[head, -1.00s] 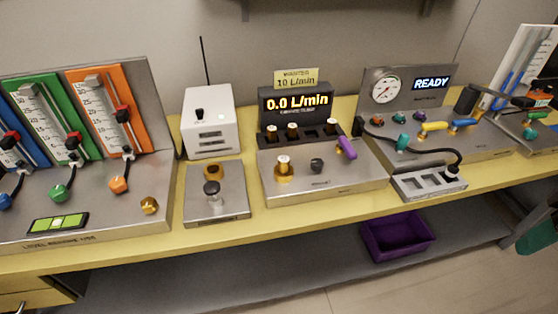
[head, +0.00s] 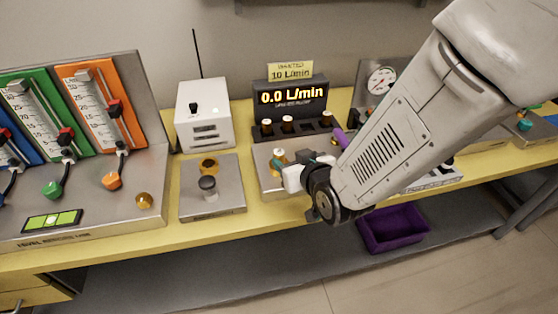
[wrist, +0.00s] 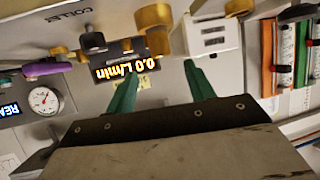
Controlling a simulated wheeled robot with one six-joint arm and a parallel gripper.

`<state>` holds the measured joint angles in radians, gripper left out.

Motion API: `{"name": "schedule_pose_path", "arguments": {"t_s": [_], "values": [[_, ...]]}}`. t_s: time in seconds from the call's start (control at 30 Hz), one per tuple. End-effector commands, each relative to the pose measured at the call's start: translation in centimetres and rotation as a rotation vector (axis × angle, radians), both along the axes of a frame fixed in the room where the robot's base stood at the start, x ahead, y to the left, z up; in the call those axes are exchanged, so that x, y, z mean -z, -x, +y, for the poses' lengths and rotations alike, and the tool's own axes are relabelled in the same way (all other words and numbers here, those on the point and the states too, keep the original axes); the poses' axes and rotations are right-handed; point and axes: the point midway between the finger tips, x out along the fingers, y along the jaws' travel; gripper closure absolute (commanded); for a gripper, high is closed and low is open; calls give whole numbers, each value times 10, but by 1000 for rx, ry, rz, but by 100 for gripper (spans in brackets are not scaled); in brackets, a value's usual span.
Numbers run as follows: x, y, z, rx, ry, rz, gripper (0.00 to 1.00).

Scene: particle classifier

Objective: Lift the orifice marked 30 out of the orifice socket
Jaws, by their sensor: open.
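A brass orifice socket with a pale-topped orifice (head: 279,156) stands on the steel box below the 0.0 L/min display. Its number is too small to read. My gripper (head: 293,164) is in front of this box, close to the socket in the picture; the gap in depth is unclear. In the wrist view its two green fingers (wrist: 160,85) are spread with nothing between them. There the picture is upside down, and a brass fitting (wrist: 153,15), probably the socket, lies beyond the fingertips.
A rack of pale-topped pieces (head: 288,121) stands behind the box under the display (head: 291,96). My arm hides much of the right side.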

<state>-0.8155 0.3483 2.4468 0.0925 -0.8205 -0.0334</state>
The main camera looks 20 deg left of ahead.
Motion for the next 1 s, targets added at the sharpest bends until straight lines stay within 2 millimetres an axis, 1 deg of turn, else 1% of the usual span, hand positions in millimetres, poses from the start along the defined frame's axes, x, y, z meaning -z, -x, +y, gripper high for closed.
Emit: {"name": "schedule_pose_path", "arguments": {"t_s": [0.07, 0.17, 0.37, 0.5, 0.6, 0.7, 0.9, 0.97, 1.0], "values": [[4, -1, 7, -7, -6, -8, 46], [8, -9, 14, -7, -8, -10, 46], [21, -25, 27, -4, -7, -8, 46], [32, -39, 39, -4, -8, -9, 46], [36, -46, 46, -5, -8, -9, 46], [37, -49, 49, -6, -8, -8, 46], [37, -49, 49, -6, -8, -8, 46], [37, -49, 49, -6, -8, -8, 63], [37, -49, 49, -6, -8, -8, 74]]}}
